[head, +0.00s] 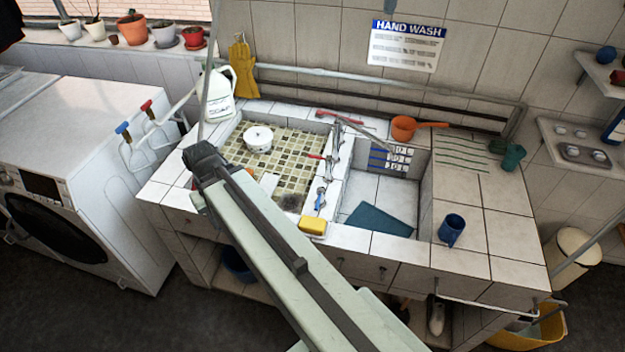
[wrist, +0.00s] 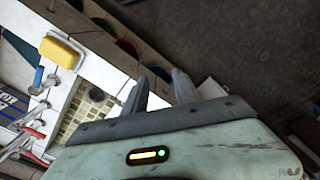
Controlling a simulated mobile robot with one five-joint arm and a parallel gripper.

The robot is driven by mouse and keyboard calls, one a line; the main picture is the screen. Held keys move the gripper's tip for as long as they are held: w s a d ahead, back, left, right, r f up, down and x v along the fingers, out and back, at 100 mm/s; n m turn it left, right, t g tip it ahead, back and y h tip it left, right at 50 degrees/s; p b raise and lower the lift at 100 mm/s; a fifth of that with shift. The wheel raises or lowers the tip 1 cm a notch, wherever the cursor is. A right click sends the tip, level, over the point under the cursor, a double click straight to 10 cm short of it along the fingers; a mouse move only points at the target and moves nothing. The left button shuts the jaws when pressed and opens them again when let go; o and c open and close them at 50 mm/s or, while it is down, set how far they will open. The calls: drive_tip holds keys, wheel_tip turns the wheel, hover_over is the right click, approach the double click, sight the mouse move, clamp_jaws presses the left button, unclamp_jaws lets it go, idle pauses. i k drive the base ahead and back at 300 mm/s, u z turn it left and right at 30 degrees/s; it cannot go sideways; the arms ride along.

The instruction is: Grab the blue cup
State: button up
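The blue cup (head: 451,229) stands upright on the white tiled counter to the right of the sink, near the front edge, in the head view. I do not see it in the wrist view. My gripper (wrist: 159,78) shows two grey fingers standing apart with nothing between them. In the head view my arm reaches across to the left part of the sink, so its end is far to the left of the cup. The fingers are hard to make out in the head view.
A teal cup (head: 513,157) and an orange pan (head: 404,128) stand behind the blue cup. A yellow sponge (head: 312,225) lies on the front ledge. The sink's left basin holds a white pot (head: 258,138). A metal rail (head: 490,301) runs along the counter front.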

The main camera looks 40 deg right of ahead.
sight(452, 225)
drive_tip(key=z, duration=2.5)
